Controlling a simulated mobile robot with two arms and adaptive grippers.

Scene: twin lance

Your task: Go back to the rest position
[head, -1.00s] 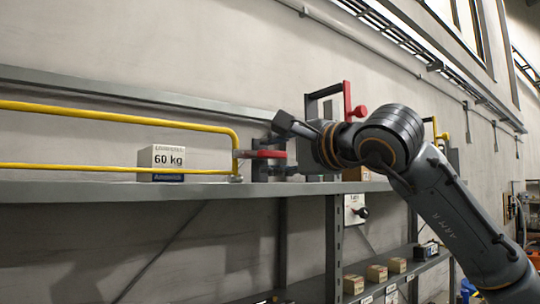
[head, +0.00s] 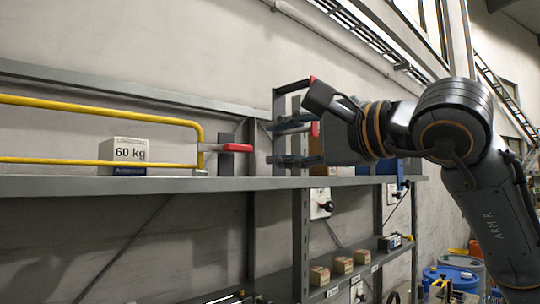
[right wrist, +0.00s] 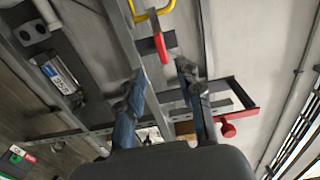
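My right gripper (head: 278,143) comes in from the right at the upper shelf. Its two fingers are apart with nothing between them; they also show spread in the right wrist view (right wrist: 160,83). A red handle (head: 235,147) at the end of a yellow tube rail (head: 90,105) lies left of the fingertips, with a gap between. The red handle shows ahead of the fingers in the right wrist view (right wrist: 160,46). A second red handle on a dark bracket (right wrist: 229,129) is beside the fingers, mostly hidden behind my gripper in the head view. My left gripper is out of view.
The grey upper shelf (head: 70,186) carries a 60 kg box (head: 124,152) behind the rail. Small cartons (head: 343,264) stand on the lower shelf. Blue drums (head: 452,277) are at the lower right. The wall is close behind the shelf.

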